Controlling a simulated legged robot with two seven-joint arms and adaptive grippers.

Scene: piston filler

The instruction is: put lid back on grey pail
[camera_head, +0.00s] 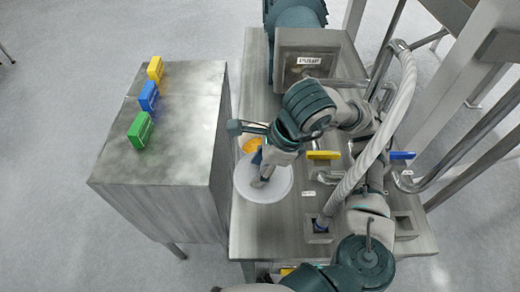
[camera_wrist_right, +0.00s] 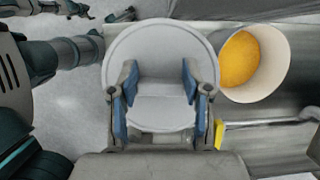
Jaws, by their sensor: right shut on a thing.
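The pail lid (camera_head: 264,190) is a pale round disc, and it also fills the middle of the right wrist view (camera_wrist_right: 160,38). My right gripper (camera_head: 262,172) is shut on its middle part; its blue-padded fingers (camera_wrist_right: 160,92) show on both sides there. The open pail (camera_wrist_right: 281,45) has a light rim and orange-yellow contents (camera_head: 250,145). In the head view the lid is on the near side of the pail and hides part of it. In the right wrist view it is left of the pail, leaving most of the opening uncovered. My left gripper is outside the head view; dark gripper-like parts (camera_wrist_right: 70,8) show in the right wrist view.
A metal cabinet (camera_head: 170,150) stands left, with yellow, blue and green blocks (camera_head: 149,97) on top. The metal bench (camera_head: 270,245) carries a hopper (camera_head: 307,65), a thick hose (camera_head: 385,140) and yellow and blue handles (camera_head: 323,155). Frame bars (camera_head: 465,130) stand at right.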

